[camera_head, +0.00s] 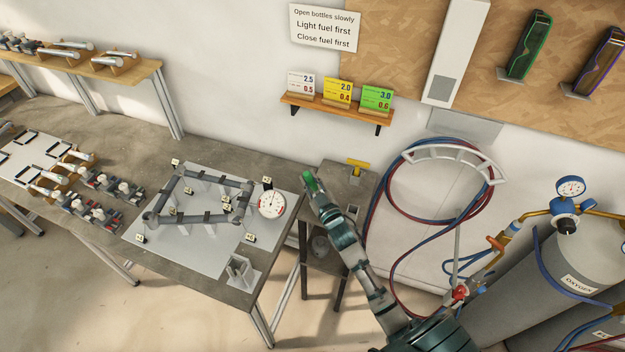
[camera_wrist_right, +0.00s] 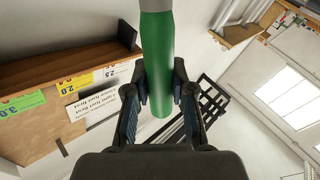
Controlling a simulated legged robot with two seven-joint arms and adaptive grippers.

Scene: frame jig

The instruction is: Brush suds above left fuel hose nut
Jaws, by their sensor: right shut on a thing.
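My right gripper (camera_head: 312,192) is raised in the middle of the head view. It is shut on a green-handled tool (camera_head: 309,181), probably the brush. In the right wrist view the green handle (camera_wrist_right: 156,60) stands between the two fingers (camera_wrist_right: 157,100), with a grey collar at the top edge; its working end is out of view. A red hose and a blue hose (camera_head: 497,178) hang coiled on a white wall rack. I cannot make out the left fuel hose nut or any suds. My left gripper is not in view.
A grey cylinder marked oxygen (camera_head: 565,275) with a gauge (camera_head: 571,188) stands at the right. A workbench with a pipe frame jig (camera_head: 205,215) is left of my arm. A small stand (camera_head: 345,190) with a yellow part is behind the gripper. A card shelf (camera_head: 335,108) hangs above.

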